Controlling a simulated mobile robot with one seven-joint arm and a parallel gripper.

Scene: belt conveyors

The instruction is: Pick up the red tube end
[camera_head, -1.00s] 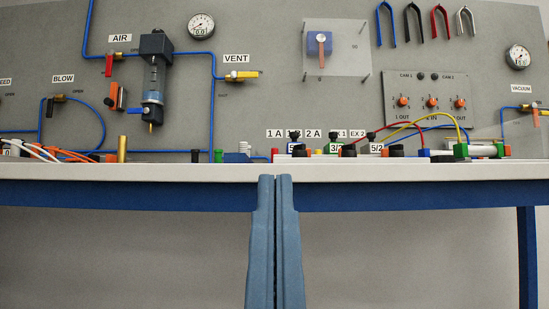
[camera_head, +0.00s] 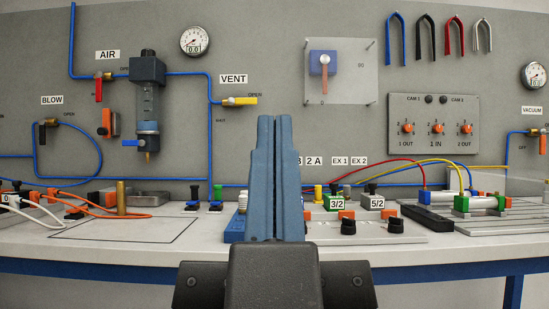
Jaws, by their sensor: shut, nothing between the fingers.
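A thin red tube (camera_head: 396,160) arches over the right part of the bench. Its right end comes down near the blue end of a cylinder; its left end comes down among the valve parts, where I cannot make out the tip. A red U-shaped tube (camera_head: 454,36) also hangs on the back panel at the upper right, both ends down. My gripper (camera_head: 275,118) points up at the picture's middle, its two blue fingers together and empty. It is left of both red tubes and appears apart from them. The fingers hide part of the valve row and labels.
Valve blocks (camera_head: 337,202) stand right of my gripper. A yellow tube (camera_head: 425,162) arches close to the red one. A cylinder (camera_head: 486,203) lies at the right. Orange and white tubes lie at the left. A bare outlined area (camera_head: 110,231) lies at the left front.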

